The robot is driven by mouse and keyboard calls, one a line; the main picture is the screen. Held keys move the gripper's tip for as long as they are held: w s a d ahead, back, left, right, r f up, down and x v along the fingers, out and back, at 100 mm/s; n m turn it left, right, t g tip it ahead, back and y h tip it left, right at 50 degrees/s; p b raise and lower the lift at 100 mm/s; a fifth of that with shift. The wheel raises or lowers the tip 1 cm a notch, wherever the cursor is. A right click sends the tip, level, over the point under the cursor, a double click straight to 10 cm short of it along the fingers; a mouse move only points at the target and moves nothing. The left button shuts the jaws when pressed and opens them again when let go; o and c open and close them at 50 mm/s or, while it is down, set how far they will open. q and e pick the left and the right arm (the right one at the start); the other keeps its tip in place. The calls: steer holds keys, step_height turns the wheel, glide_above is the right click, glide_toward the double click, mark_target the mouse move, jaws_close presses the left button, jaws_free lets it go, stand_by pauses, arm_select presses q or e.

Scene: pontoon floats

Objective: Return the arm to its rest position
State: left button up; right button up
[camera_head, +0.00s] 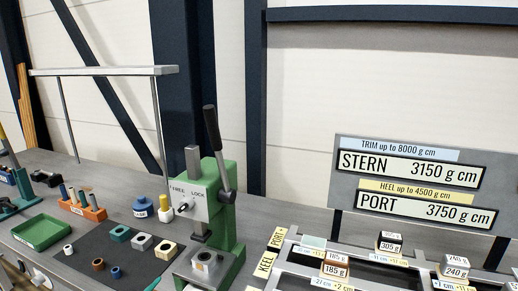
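Neither of my grippers can be made out in the head view. Some pale and dark parts show low in the left corner, beyond the bench's front edge, but I cannot tell what they are. The grey bench (120,168) carries a green lever press (228,200) with its black-handled lever raised. A small grey block with a round hole (205,263) sits at the foot of the press. A dark mat (92,247) left of the press holds several small rings and blocks.
A green tray (41,231), an orange rack (84,207) with pegs and a blue weight (143,207) stand left. A frame (310,268) bearing weight blocks is at right, below a sign (411,185) reading STERN 3150 g cm and PORT 3750 g cm.

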arm_select(q)
steer(key=s+d+f+n+g+y, duration=0.1)
steer(key=s+f+n+g, duration=0.45)
steer(key=s, duration=0.85)
steer(key=s+d+f+n+g+y, duration=0.1)
steer(key=s+f+n+g, duration=0.2)
steer(key=s+f+g, duration=0.75)
steer(key=s+f+t+b, duration=0.1)
steer(key=s+f, duration=0.2)
steer(key=f, duration=1.1)
steer(key=s+f+t+b, duration=0.1)
steer(key=s+f+b, duration=0.1)
steer(key=f, duration=1.2)
steer(key=s+a+f+b, duration=0.1)
steer(key=s+a+f, duration=0.2)
steer(key=s+f, duration=1.2)
steer(key=shift+s+a+f+g, duration=0.15)
steer(key=shift+g, duration=0.15)
